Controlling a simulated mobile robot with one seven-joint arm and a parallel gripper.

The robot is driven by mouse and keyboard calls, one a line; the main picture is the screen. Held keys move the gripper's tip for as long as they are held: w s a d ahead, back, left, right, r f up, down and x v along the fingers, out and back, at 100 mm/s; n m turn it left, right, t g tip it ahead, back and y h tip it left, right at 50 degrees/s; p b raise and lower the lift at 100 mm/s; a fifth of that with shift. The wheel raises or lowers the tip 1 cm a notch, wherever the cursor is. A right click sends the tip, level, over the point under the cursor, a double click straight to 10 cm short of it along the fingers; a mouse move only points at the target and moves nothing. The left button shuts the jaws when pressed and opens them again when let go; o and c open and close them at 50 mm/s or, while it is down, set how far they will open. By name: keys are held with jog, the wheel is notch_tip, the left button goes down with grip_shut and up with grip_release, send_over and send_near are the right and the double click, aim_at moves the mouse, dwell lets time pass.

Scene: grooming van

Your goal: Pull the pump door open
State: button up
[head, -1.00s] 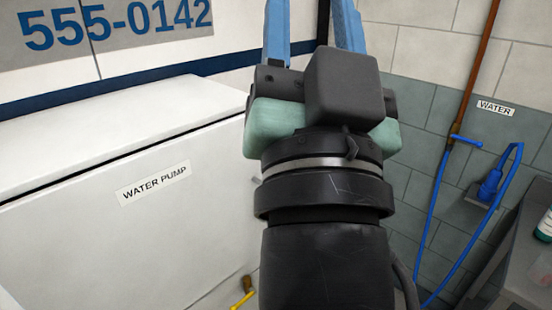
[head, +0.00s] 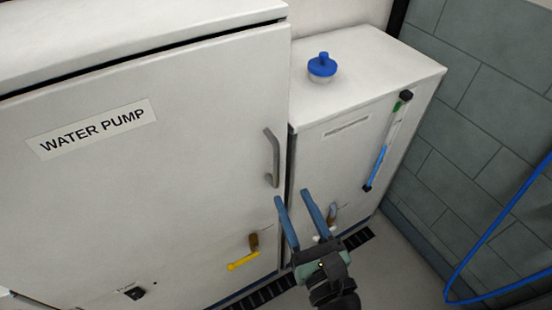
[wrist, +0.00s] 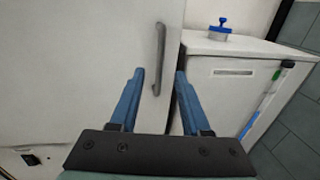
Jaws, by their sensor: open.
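The pump door (head: 150,190) is a large white panel labelled "WATER PUMP", and it looks shut. Its grey vertical bar handle (head: 272,158) is near the door's right edge. In the wrist view the handle (wrist: 159,60) stands beyond and slightly above the fingertips, in line with the space between them. My gripper (head: 292,196) has its two blue fingers apart and empty. It is below and slightly right of the handle in the head view, not touching it. The gripper fingers also show in the wrist view (wrist: 160,72).
A lower white cabinet (head: 335,150) stands right of the pump door, with a blue-topped cap (head: 322,67) on top and a blue level tube (head: 387,142) on its front. A yellow valve lever (head: 243,260) sticks out low on the door. A blue hose (head: 500,220) hangs at right.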

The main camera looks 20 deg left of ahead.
aim_at(277, 162)
jog(key=x, duration=1.1)
jog(key=shift+w, duration=0.15)
grip_shut()
dwell(0.9)
